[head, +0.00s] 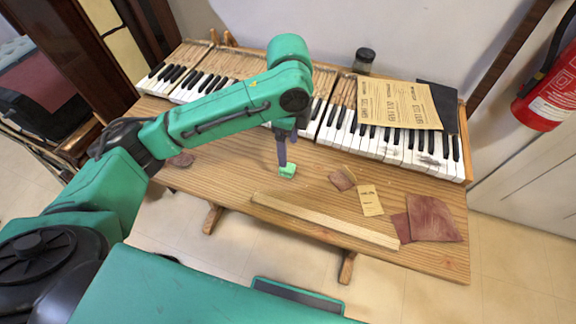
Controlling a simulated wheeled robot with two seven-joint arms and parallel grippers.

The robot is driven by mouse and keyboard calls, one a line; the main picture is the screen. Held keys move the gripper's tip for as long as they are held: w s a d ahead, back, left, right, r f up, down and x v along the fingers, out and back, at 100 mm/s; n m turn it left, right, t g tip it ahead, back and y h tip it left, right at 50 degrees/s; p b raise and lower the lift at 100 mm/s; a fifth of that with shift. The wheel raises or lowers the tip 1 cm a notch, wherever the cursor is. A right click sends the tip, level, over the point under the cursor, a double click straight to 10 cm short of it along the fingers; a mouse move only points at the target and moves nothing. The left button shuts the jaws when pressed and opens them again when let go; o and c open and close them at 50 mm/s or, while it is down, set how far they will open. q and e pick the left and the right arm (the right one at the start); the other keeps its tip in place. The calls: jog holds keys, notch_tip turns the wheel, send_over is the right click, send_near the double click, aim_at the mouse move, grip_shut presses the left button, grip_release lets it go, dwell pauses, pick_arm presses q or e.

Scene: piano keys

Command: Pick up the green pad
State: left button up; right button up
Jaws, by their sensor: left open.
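The green pad (287,171) is a small bright green block on the wooden table, left of the middle of its front part. My left arm reaches in from the left, and my left gripper (283,160) points down right above the pad. It is open, with its fingers close to the pad's upper edge. My right gripper is not in view.
Piano keyboards (390,142) line the back of the wooden table (230,190). A long wooden strip (320,219) lies in front of the pad. Reddish-brown pieces (432,218) and a small paper packet (370,200) lie to the right. A dark jar (363,61) stands at the back.

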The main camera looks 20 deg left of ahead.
aim_at(287, 167)
pick_arm(q)
notch_tip(287, 167, down, 4)
jog(key=shift+w+r, duration=0.1)
jog(key=shift+r, duration=0.05)
jog(key=f, duration=0.5)
jog(key=shift+a+f, duration=0.2)
jog(key=shift+a, duration=0.05)
jog(key=shift+f, duration=0.15)
grip_shut()
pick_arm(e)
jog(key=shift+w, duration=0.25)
pick_arm(q)
jog(key=shift+w, duration=0.1)
notch_tip(287, 167, up, 20)
jog(key=p, duration=0.2)
jog(key=shift+p, duration=0.3)
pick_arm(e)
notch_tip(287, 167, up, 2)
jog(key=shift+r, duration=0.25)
